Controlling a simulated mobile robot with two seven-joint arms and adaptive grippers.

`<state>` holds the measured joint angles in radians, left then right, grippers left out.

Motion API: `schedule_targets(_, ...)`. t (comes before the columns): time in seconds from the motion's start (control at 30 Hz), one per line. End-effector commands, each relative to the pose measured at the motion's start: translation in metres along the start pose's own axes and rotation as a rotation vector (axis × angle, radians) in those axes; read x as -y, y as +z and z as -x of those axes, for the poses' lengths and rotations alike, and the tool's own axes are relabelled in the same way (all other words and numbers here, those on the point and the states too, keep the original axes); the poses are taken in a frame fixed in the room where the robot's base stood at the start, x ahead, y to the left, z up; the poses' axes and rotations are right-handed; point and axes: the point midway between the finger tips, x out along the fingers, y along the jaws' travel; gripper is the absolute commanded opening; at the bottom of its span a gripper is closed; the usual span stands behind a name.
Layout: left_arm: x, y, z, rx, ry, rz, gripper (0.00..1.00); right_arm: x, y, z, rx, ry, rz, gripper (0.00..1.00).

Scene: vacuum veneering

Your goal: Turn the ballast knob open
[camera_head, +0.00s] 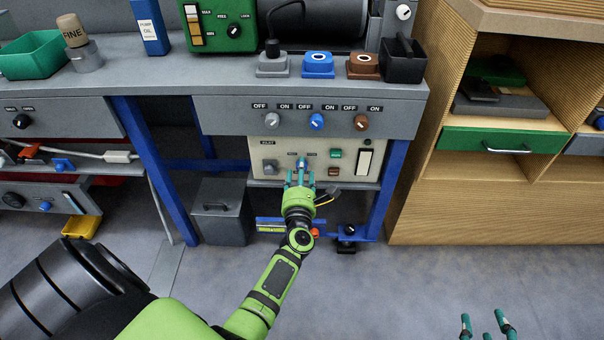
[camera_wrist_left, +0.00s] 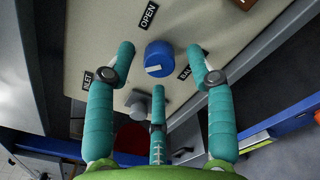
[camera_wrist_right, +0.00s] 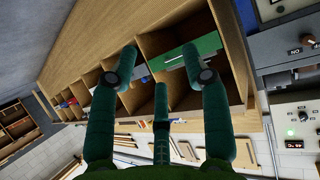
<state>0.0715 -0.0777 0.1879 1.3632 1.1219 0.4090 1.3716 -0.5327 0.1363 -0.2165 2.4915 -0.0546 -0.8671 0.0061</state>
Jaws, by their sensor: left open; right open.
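The blue ballast knob (camera_wrist_left: 160,58) sits on a cream panel (camera_head: 265,150) below the bench in the head view. In the left wrist view it has a white mark on its near side, with an "OPEN" label (camera_wrist_left: 148,15) above it and a partly hidden label starting "BA" (camera_wrist_left: 186,73) at its right. My left gripper (camera_head: 301,172) is at the panel with its fingers spread around the knob; two fingertips lie either side of it and the third below. Contact cannot be told. My right gripper (camera_head: 487,322) is open and empty at the lower right, away from the panel.
Grey, blue and brown switch knobs (camera_head: 316,121) line the bench front above the panel. A green button (camera_head: 336,153) and a brown knob (camera_head: 334,171) are beside the ballast knob. A wooden cabinet (camera_head: 410,190) stands at the right; a lidded grey bin (camera_head: 221,211) stands left below.

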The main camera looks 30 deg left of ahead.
Motion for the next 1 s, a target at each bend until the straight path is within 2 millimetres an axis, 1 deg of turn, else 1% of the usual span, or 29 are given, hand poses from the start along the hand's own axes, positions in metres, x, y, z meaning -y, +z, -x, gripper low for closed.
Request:
schedule_targets(0.13, 0.0, 0.0, -0.007, 0.0, 0.0, -0.001, 0.54, 0.002, -0.008, -0.001, -0.042, -0.002, 0.003, 0.48)
schedule_targets(0.37, 0.0, 0.0, -0.008, 0.0, 0.0, -0.002, 0.54, 0.002, -0.009, -0.001, -0.047, -0.003, 0.003, 0.48)
schedule_targets(0.4, 0.0, 0.0, -0.008, 0.0, 0.0, -0.002, 0.46, 0.002, -0.009, -0.001, -0.047, -0.003, 0.003, 0.48)
schedule_targets(0.43, 0.0, 0.0, -0.007, 0.0, 0.0, -0.002, 0.34, 0.002, -0.009, -0.001, -0.047, -0.003, 0.003, 0.48)
schedule_targets(0.47, 0.0, 0.0, -0.007, 0.0, 0.0, -0.002, 0.22, 0.002, -0.009, -0.001, -0.047, -0.003, 0.003, 0.48)
schedule_targets(0.5, 0.0, 0.0, -0.007, 0.0, 0.0, -0.002, 0.06, 0.002, -0.009, -0.001, -0.047, -0.003, 0.003, 0.48)
schedule_targets(0.53, 0.0, 0.0, -0.007, 0.0, 0.0, -0.002, 0.0, 0.002, -0.009, -0.001, -0.046, -0.003, 0.003, 0.48)
schedule_targets(0.9, 0.0, -0.001, -0.007, -0.002, -0.001, -0.026, 0.0, 0.001, -0.007, 0.0, -0.029, -0.003, 0.002, 0.48)
schedule_targets(0.93, 0.0, -0.001, -0.007, -0.002, -0.001, -0.035, 0.0, 0.001, -0.004, 0.0, -0.017, -0.002, 0.001, 0.48)
schedule_targets(1.0, 0.0, -0.001, -0.007, -0.003, -0.001, -0.062, 0.0, -0.001, 0.007, 0.001, 0.036, 0.002, -0.002, 0.48)
